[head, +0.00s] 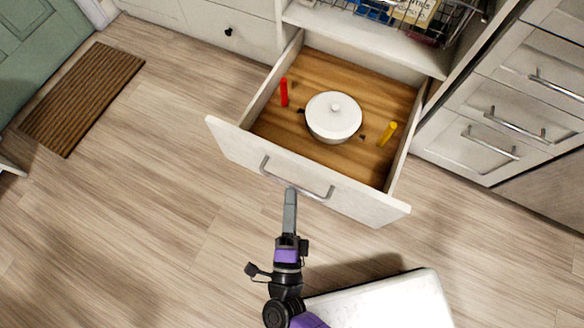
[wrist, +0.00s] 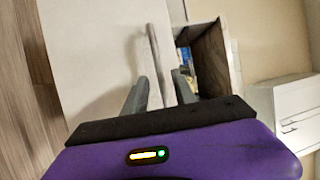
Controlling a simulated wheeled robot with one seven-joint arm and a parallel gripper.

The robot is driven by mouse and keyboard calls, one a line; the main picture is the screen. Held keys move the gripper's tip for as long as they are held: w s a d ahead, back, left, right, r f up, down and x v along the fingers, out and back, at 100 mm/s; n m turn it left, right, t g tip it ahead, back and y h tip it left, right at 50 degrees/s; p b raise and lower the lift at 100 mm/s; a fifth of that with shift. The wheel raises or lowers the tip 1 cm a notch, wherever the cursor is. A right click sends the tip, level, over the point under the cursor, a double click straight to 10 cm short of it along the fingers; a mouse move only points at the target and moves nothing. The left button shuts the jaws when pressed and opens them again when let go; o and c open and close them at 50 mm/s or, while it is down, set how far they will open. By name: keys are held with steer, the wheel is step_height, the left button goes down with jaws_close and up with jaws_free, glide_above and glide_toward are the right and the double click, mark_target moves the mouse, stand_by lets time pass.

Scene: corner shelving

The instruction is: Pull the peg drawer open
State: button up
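The peg drawer (head: 233,139) is pulled well out of the cabinet, its wooden floor exposed. A red peg (head: 284,93) stands at its left and a yellow peg (head: 387,134) at its right. The bar handle (head: 297,181) is on the white drawer front. My gripper (head: 290,192) is at the handle's middle. In the wrist view the fingers of my gripper (wrist: 159,88) are spread apart, with the handle (wrist: 154,68) between them. A gap shows between the handle and the right finger. Contact with the left finger is unclear.
A white lidded pot (head: 333,118) sits in the drawer between the pegs. Closed drawers with bar handles (head: 514,125) stand at the right. A brown mat (head: 82,97) lies on the floor at the left. The wooden floor left of the drawer is clear.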

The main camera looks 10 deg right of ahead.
steer(key=shift+v, duration=2.15)
steer(key=shift+f, duration=0.1)
